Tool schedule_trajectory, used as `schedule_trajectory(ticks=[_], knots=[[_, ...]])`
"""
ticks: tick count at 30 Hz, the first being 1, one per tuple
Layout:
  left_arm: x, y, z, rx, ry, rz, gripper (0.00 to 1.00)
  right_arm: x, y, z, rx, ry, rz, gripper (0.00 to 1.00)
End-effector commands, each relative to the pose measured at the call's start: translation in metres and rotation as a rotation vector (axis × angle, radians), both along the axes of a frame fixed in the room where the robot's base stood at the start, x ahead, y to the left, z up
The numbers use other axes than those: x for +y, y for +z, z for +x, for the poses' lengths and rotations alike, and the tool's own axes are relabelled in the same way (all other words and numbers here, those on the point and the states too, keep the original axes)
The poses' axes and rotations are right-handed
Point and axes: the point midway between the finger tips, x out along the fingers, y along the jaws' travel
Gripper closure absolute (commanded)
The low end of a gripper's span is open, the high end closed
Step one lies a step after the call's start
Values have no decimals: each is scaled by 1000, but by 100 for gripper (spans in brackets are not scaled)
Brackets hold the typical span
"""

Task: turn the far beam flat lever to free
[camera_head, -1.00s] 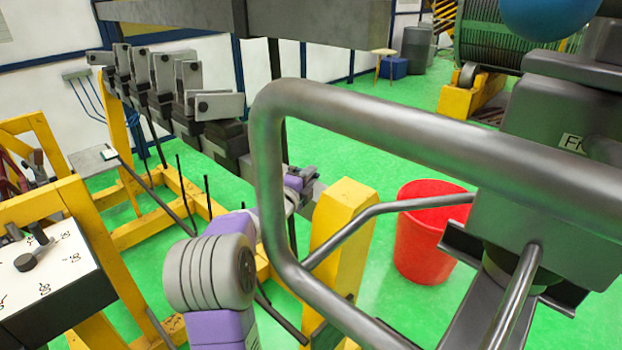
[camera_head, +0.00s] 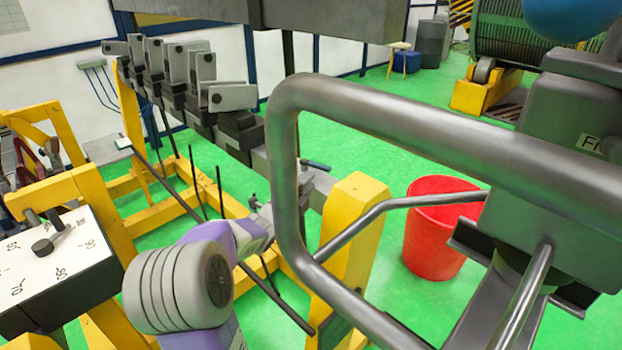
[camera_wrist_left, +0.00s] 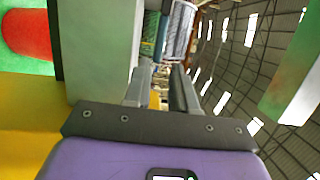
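A dark grey beam (camera_head: 262,160) runs from back left to a yellow post. It carries several dark blocks with flat grey plate levers; the nearest plate (camera_head: 232,97) lies roughly level, while several others stand up. A small dark blue handle (camera_head: 316,165) shows at the beam's near end. I cannot tell which one is the far beam flat lever. My left gripper (camera_head: 256,202), on the purple arm, is just below and left of the beam's near end. In the left wrist view its two fingers (camera_wrist_left: 163,92) stand apart with nothing seen between them. My right gripper is out of view.
A thick grey tube frame (camera_head: 440,120) crosses the foreground. The yellow post (camera_head: 350,225) stands right of my left gripper, with a red bin (camera_head: 436,228) behind it. A white dial panel (camera_head: 55,260) is at left. Green floor is open behind the beam.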

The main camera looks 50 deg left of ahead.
Motion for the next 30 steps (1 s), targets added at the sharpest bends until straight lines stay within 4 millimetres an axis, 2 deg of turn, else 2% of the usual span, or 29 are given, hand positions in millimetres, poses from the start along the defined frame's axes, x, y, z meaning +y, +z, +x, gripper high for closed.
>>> schedule_trajectory(ticks=[6, 11, 14, 17, 27, 30], knots=[[0, 0, 0, 0, 0, 1, 76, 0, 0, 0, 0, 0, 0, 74], [0, 0, -4, -14, 1, -44, 100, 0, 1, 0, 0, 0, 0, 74], [-1, 1, -11, -53, 2, -153, 100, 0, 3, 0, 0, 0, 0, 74], [-3, 1, -23, -119, 4, -340, 100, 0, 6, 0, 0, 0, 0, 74], [-19, 1, -67, -394, 1, -1116, 100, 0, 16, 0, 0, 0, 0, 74], [-24, 0, -75, -454, -1, -1287, 100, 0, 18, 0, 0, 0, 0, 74]])
